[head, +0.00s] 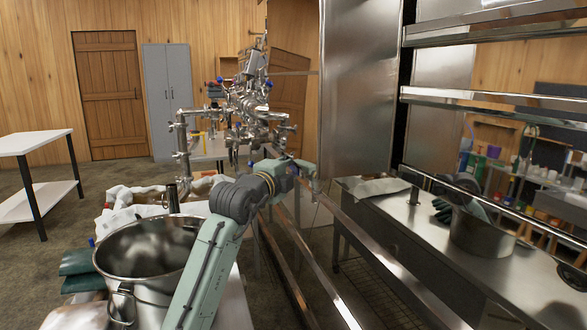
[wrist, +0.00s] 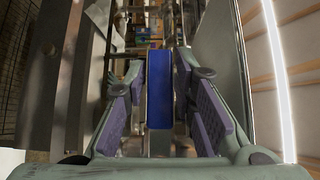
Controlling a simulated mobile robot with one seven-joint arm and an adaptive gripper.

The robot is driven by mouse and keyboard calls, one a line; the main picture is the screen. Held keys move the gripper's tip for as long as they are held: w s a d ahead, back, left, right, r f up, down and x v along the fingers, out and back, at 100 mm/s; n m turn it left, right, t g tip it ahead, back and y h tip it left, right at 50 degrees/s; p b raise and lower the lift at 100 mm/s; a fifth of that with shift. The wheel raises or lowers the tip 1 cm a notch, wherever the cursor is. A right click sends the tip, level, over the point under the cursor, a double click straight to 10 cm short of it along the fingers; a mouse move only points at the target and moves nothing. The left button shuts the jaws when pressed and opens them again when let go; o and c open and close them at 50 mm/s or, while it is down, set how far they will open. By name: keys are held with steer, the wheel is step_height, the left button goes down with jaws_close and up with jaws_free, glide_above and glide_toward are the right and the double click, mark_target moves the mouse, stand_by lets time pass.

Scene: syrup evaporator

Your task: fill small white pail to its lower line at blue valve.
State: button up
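In the wrist view a flat blue bar (wrist: 159,90), possibly the blue valve's handle, stands between the fingers of my gripper (wrist: 161,74). The fingers have purple pads and are spread on either side of the bar. Narrow gaps seem to show beside it, so I see no firm grip. In the head view my arm reaches out to the steel pipework (head: 255,105), which carries several small blue parts. I cannot tell which of these is the bar. The fingertips are not clear in the head view. I cannot make out a small white pail or its lower line in either view.
A large steel pot (head: 150,252) stands close on the left, beside green gloves (head: 78,263). Steel rails and a tall steel panel (head: 358,85) lie to the right of my arm. A bench with another steel pot (head: 482,234) is beyond. Floor is open at left near the white table (head: 32,141).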

jaws_close()
stand_by(0.4)
